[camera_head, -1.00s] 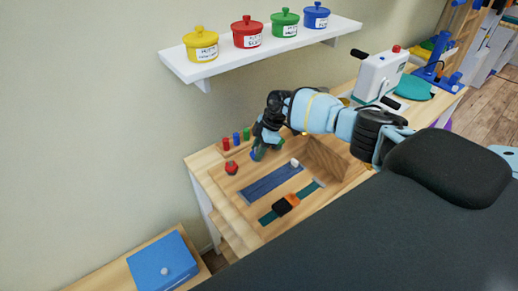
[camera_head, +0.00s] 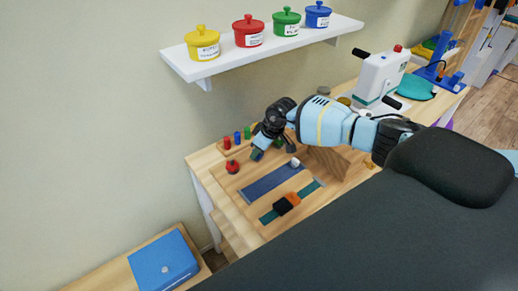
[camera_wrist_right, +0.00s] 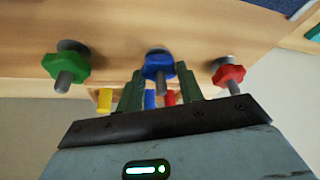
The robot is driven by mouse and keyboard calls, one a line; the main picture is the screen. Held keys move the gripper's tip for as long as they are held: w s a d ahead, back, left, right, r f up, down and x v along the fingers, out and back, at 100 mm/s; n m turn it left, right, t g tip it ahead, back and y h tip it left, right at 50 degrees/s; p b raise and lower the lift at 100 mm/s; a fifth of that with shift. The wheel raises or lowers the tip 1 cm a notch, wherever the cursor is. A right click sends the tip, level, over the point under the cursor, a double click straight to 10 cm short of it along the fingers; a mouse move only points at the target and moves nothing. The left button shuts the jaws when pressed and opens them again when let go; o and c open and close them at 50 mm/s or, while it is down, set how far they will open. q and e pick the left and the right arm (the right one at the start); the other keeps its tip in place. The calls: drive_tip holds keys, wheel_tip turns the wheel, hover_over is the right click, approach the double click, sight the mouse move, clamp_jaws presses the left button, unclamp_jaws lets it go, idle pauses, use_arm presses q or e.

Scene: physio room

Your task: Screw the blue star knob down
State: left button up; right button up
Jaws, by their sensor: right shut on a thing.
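The blue star knob (camera_wrist_right: 158,66) sits on a metal threaded post in the right wrist view, between a green star knob (camera_wrist_right: 66,66) and a red star knob (camera_wrist_right: 228,76). My right gripper (camera_wrist_right: 160,80) has its two green fingers on either side of the blue knob, shut on it. In the head view my right gripper (camera_head: 259,152) reaches down to the wooden board (camera_head: 232,190), and its fingers mostly hide the blue knob. The red knob also shows in the head view (camera_head: 232,167), left of the gripper. My left gripper is not in view.
Small red, blue and green pegs (camera_head: 237,138) stand behind the board. A blue strip (camera_head: 272,184), a white knob and a black-and-orange block (camera_head: 286,204) lie in front. A wooden block (camera_head: 328,160) stands right. A shelf with lidded pots (camera_head: 262,52) hangs above.

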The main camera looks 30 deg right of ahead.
drive_tip(key=shift+w+r+t, duration=0.3)
drive_tip(key=shift+r, duration=0.2)
drive_tip(key=o, duration=0.9)
drive_tip(key=shift+s, duration=0.1)
drive_tip(key=shift+c, duration=0.2)
drive_tip(key=shift+o, duration=0.7)
drive_tip(key=shift+s+f, duration=0.1)
drive_tip(key=shift+f, duration=0.2)
drive_tip(key=shift+s, duration=0.1)
drive_tip(key=shift+s+r, duration=0.25)
drive_tip(key=shift+r, duration=0.2)
drive_tip(key=v, duration=0.6)
drive_tip(key=shift+d+r, duration=0.2)
drive_tip(key=shift+r, duration=0.2)
drive_tip(key=shift+w, duration=0.1)
